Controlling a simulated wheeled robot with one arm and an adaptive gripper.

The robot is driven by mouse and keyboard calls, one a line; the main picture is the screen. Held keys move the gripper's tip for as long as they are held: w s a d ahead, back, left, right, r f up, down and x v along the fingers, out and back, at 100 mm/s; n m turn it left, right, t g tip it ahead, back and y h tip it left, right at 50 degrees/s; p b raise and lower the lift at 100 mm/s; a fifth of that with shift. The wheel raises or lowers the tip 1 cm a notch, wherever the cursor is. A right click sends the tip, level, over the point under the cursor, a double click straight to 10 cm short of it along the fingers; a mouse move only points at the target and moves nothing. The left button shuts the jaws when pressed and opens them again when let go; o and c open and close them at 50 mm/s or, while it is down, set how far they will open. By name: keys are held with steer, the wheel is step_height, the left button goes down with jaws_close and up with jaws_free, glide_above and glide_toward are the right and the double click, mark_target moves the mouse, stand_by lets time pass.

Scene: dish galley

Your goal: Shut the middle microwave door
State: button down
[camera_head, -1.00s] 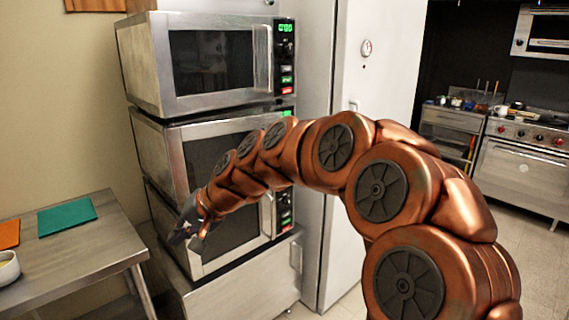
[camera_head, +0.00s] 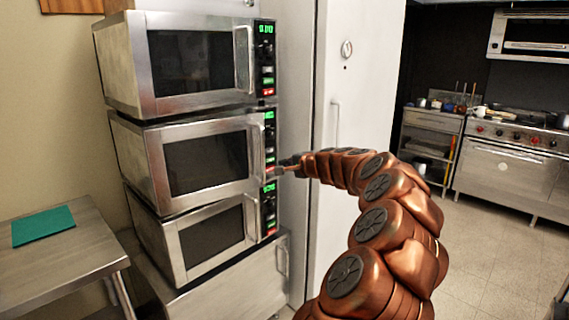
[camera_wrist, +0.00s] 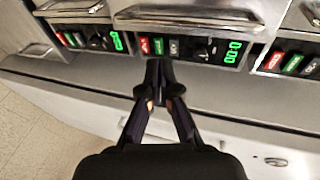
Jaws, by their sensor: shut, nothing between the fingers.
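The middle microwave (camera_head: 205,160) of a stack of three has a steel-framed door with a dark window and an upright handle (camera_head: 257,150) on its right. Its door stands flush or almost flush; I cannot tell whether a small gap is left. Its control panel (camera_head: 269,140) shows right of the door, and also in the wrist view (camera_wrist: 190,48), where its handle (camera_wrist: 190,17) lies beyond. My gripper (camera_head: 284,165) is at the panel's lower right. In the wrist view its fingers (camera_wrist: 158,72) are shut and empty, pointing at the panel's lower end; contact cannot be told.
The top microwave (camera_head: 190,60) and bottom microwave (camera_head: 210,240) look shut. A tall white cabinet (camera_head: 365,90) stands right of the stack. A steel table (camera_head: 60,255) with a green mat (camera_head: 43,226) is at left. Open floor (camera_head: 490,250) lies right, before a stove (camera_head: 510,175).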

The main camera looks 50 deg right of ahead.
steer(key=r+p+x, duration=0.1)
steer(key=p+x, duration=0.1)
steer(key=x, duration=0.9)
steer(key=shift+w+p, duration=0.35)
steer(key=shift+w, duration=0.05)
steer(key=shift+r, duration=0.1)
